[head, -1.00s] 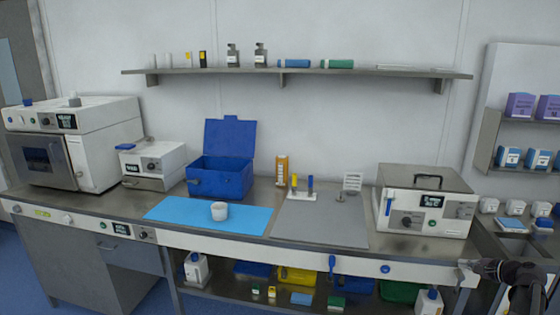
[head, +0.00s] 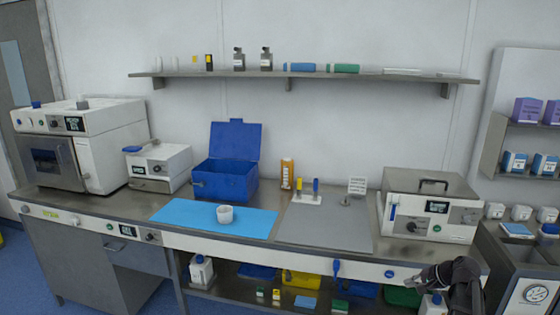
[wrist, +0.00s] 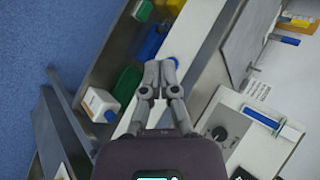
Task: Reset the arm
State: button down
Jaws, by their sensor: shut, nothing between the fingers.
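My gripper (wrist: 160,66) is shut and empty, its two fingertips together in the wrist view. In the head view, part of my arm shows dark at the lower right, in front of the bench's front edge, with my gripper (head: 428,274) at its end. The fingers are small there. In the wrist view the bench is tilted, and the fingers hang over its front edge and the lower shelf.
A white instrument box (head: 428,208) stands on the bench (head: 330,259) close behind my gripper. Bottles and bins, one yellow (head: 300,278), fill the lower shelf.

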jog(key=s+a+n+g+h+p, duration=0.1)
jog(key=s+a+n+g+h, duration=0.1)
jog(key=s+a, duration=0.3)
jog(key=s+a+f+n+g+h+p, duration=0.1)
jog(key=s+a+n, duration=0.4)
jog(key=a, duration=0.6)
jog(key=s+a+n+g+h+p, duration=0.1)
jog(key=s+a+n+g+h, duration=0.2)
jog(key=a, duration=0.5)
jog(key=shift+s+a+f+n+g, duration=0.2)
jog(key=shift+s+f+n+g, duration=0.15)
jog(key=shift+s, duration=0.55)
